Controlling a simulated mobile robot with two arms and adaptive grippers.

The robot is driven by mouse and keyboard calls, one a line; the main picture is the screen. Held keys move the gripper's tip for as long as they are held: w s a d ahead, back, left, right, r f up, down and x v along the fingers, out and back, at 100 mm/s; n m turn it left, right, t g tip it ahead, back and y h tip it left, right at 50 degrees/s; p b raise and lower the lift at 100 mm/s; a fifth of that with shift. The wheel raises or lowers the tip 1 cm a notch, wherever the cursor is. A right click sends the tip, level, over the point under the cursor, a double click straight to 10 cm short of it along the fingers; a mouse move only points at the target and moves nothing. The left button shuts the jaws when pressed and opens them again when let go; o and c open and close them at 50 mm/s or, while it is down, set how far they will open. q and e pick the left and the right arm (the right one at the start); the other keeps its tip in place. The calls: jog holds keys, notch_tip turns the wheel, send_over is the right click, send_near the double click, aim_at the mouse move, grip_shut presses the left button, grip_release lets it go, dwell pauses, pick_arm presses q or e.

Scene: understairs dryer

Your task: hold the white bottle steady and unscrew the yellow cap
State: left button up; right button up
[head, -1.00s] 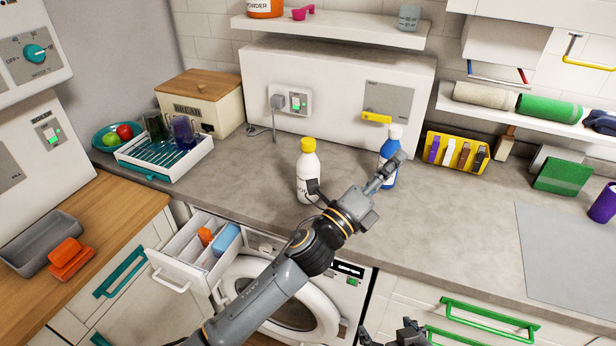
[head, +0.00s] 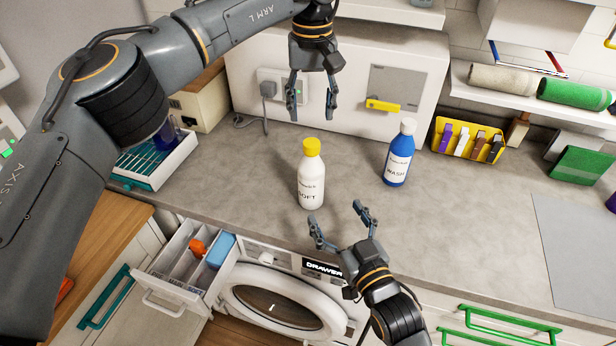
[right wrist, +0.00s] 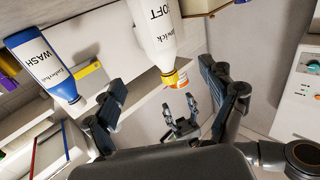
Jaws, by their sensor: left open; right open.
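The white bottle (head: 311,186), labelled SOFT, stands upright on the grey counter with its yellow cap (head: 311,147) on. My left gripper (head: 312,112) is open and empty, pointing down above and behind the cap. My right gripper (head: 338,226) is open and empty at the counter's front edge, just in front and right of the bottle, apart from it. In the right wrist view the white bottle (right wrist: 155,35) appears upside down between the fingers, with the yellow cap (right wrist: 174,78) toward the left gripper (right wrist: 182,122).
A blue WASH bottle (head: 399,155) stands right of the white one; a yellow holder (head: 468,141) is farther right. A drying rack (head: 150,165) is at left. Below, a detergent drawer (head: 190,262) is pulled out. Counter between bottles is clear.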

aim_at(317, 181)
jog(key=x, duration=1.3)
jog(key=shift+w, duration=0.3)
grip_shut()
pick_arm(q)
jog(key=m, duration=0.4)
jog(key=shift+f, duration=0.1)
jog(key=shift+f+m, duration=0.2)
jog(key=shift+m, duration=0.1)
notch_tip(317, 181, down, 8)
jog(key=shift+r, duration=0.25)
jog(key=shift+c, duration=0.2)
